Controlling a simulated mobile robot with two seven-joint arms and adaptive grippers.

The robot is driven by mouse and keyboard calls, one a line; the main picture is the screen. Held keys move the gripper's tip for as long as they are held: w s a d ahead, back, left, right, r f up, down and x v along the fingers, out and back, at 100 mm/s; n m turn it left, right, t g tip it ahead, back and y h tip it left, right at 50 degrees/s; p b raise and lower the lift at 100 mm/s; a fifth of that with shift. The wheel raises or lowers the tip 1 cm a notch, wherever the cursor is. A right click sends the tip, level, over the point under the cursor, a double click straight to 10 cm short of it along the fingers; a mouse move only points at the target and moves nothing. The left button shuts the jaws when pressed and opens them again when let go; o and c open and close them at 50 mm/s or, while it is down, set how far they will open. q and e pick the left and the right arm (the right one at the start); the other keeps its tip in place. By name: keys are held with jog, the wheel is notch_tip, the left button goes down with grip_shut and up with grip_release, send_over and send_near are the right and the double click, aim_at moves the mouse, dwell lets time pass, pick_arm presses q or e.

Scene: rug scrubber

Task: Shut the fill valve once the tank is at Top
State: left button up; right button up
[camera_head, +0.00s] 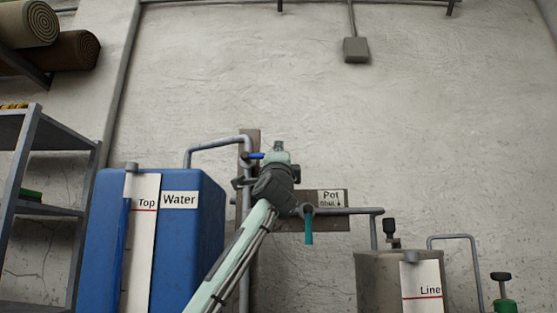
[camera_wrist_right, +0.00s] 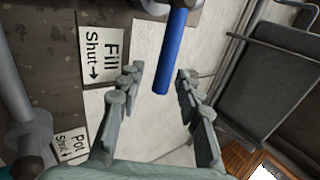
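The blue Water tank (camera_head: 207,245) stands at the left. In its gauge, a blue column (camera_head: 124,250) rises to about the red Top line (camera_head: 145,210), perhaps slightly above it. The fill valve's blue handle (camera_head: 255,156) shows partly beside my right wrist, on the pipework. In the right wrist view, the blue handle (camera_wrist_right: 172,50) extends between the spread fingers of my right gripper (camera_wrist_right: 158,78), with gaps on both sides. The Fill sign (camera_wrist_right: 102,55) has a Shut arrow. My right arm hides the gripper's fingers in the head view. My left gripper is out of view.
The Pot valve's teal handle (camera_head: 308,228) hangs down beside the Pot sign (camera_head: 331,198). A grey tank (camera_head: 380,285) with a Line gauge (camera_head: 421,275) stands at the right. A metal shelf (camera_head: 18,180) is at the far left. The wall above is mostly clear.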

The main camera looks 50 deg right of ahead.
jog(key=v, duration=1.2)
jog(key=b+v, duration=0.4)
jog(key=v, duration=0.5)
dwell(0.4)
